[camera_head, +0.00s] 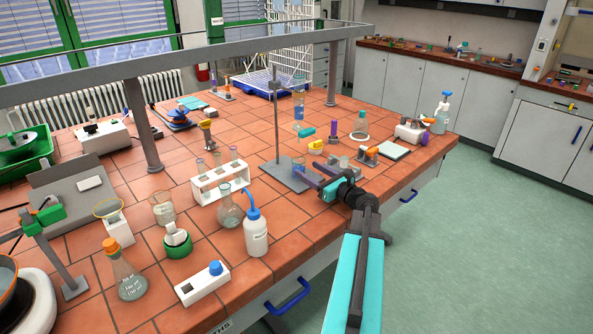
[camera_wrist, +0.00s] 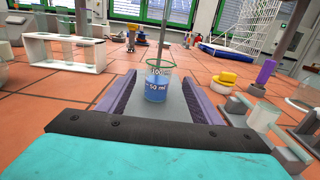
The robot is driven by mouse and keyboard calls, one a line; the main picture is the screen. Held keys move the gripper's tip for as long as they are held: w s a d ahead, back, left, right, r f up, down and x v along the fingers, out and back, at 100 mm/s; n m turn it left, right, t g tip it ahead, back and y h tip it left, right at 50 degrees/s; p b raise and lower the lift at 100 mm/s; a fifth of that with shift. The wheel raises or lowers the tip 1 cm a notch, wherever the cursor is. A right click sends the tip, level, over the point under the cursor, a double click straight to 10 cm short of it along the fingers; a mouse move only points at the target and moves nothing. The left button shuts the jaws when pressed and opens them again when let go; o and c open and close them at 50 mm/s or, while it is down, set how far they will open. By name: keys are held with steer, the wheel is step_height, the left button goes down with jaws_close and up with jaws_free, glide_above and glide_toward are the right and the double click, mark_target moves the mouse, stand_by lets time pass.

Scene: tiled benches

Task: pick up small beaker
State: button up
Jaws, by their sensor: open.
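The small beaker (camera_wrist: 156,90) is clear glass with a green-tinted rim, white volume marks and blue liquid. It stands upright in the wrist view, on or just over the grey stand base (camera_wrist: 178,108). My gripper (camera_wrist: 157,77) is open, with one purple finger on each side of the beaker in that view. A gap shows on both sides, and I cannot tell how far the beaker is between the fingers. In the head view my gripper (camera_head: 309,168) is low over the bench at the stand base (camera_head: 283,177); the beaker is hard to make out there.
The stand's upright rod (camera_head: 276,115) rises close behind the beaker. A white test tube rack (camera_head: 220,180), a flask (camera_head: 229,210) and a wash bottle (camera_head: 256,235) stand to the left. A yellow-lidded item (camera_wrist: 222,82) and small apparatus (camera_head: 368,153) are to the right.

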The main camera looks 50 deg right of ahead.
mark_target(303, 166)
steer(key=shift+w, duration=0.6)
steer(key=shift+w+d+p, duration=0.1)
steer(key=shift+w+p, duration=1)
steer(key=shift+w, duration=1.55)
steer(key=c, duration=1.3)
steer(key=shift+r, duration=0.25)
